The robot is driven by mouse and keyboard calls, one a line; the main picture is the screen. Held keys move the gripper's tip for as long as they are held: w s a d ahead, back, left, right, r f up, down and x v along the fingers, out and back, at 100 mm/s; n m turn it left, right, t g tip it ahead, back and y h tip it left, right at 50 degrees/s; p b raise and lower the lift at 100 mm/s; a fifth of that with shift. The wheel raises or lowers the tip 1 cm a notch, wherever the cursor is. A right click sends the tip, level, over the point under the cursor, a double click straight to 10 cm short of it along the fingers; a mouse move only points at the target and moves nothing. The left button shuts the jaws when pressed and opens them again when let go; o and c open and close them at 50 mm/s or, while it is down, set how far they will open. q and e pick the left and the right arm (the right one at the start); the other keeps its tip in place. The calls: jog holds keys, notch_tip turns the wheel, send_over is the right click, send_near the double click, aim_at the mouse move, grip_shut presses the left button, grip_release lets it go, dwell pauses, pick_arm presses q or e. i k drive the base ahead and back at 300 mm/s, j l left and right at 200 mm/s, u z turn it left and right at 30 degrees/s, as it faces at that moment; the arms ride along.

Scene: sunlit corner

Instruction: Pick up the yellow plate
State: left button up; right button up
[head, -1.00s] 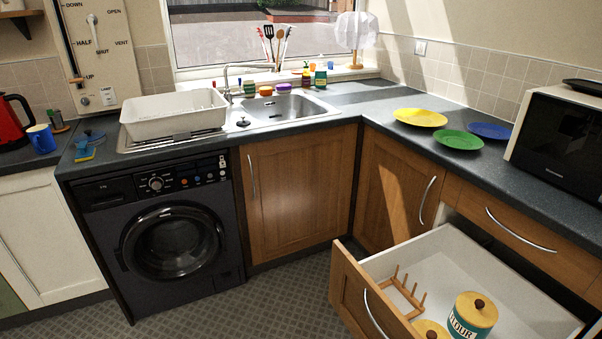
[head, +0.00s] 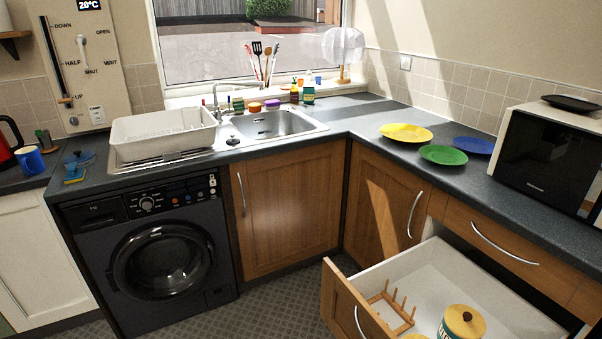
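The yellow plate (head: 406,133) lies flat on the dark countertop, to the right of the sink. A green plate (head: 443,155) lies just in front of it and to the right, and a blue plate (head: 474,146) lies further right. Neither of my grippers is in the head view.
An open drawer (head: 338,300) juts out below the right counter, holding a wooden peg rack (head: 392,306) and a yellow-lidded canister (head: 461,325). A microwave (head: 545,160) stands right of the plates. A white dish rack (head: 163,136) sits by the sink (head: 265,124). Counter left of the yellow plate is clear.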

aim_at(401, 133)
jog(key=k+l+z, duration=0.15)
jog(key=z, duration=0.6)
